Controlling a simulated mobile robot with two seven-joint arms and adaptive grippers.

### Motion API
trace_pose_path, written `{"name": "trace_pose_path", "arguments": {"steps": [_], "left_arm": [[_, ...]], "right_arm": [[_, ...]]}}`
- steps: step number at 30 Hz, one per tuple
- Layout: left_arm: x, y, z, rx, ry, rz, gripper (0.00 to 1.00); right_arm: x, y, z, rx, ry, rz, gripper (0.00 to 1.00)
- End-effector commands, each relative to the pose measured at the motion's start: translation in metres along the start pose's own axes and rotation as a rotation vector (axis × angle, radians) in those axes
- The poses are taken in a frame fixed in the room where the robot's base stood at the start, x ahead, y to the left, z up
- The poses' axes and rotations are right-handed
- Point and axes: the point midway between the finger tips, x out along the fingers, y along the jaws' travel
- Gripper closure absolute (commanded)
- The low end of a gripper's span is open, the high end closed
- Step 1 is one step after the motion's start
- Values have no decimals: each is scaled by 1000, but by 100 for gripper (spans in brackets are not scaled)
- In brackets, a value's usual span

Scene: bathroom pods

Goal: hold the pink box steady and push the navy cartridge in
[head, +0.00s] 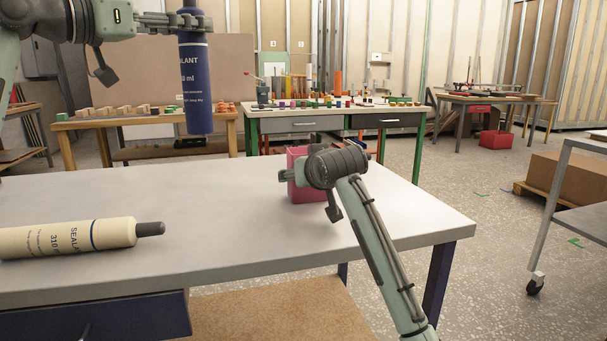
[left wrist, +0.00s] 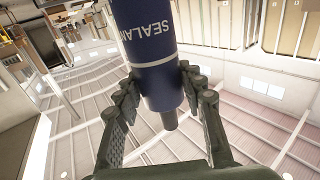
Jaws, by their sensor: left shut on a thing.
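The navy cartridge (head: 195,85) hangs upright in the air above the far left part of the table in the head view. My left gripper (head: 180,20) is shut on it near its upper end. In the left wrist view, the navy cartridge (left wrist: 150,45), with its grey nozzle, sits between the fingers of my left gripper (left wrist: 160,80). The pink box (head: 297,160) stands on the table near its far edge, partly hidden by my right wrist. My right gripper (head: 288,175) is at the box; its fingers are too hidden to tell whether they are closed on it.
A cream sealant cartridge (head: 75,238) with a dark nozzle lies on the left of the grey table (head: 210,215). The table's middle is clear. Behind stand benches with small parts (head: 335,112). A metal cart (head: 580,210) stands at the right.

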Motion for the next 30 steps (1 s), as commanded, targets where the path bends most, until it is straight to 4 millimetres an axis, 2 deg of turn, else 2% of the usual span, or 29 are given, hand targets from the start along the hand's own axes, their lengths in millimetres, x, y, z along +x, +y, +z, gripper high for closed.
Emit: {"name": "trace_pose_path", "arguments": {"steps": [8,11,15,21,25,30], "left_arm": [[6,3,-3,0,7,2,100],[25,12,-6,-2,17,3,100],[71,38,-14,2,31,-1,100],[133,80,-7,-3,17,1,100],[156,101,-5,-1,9,1,100],[168,112,-1,2,3,-1,100]], "right_arm": [[0,0,0,0,-1,0,67],[0,0,0,0,-1,0,67],[0,0,0,0,0,0,67],[0,0,0,0,-1,0,67],[0,0,0,0,-1,0,67],[0,0,0,0,-1,0,67]]}}
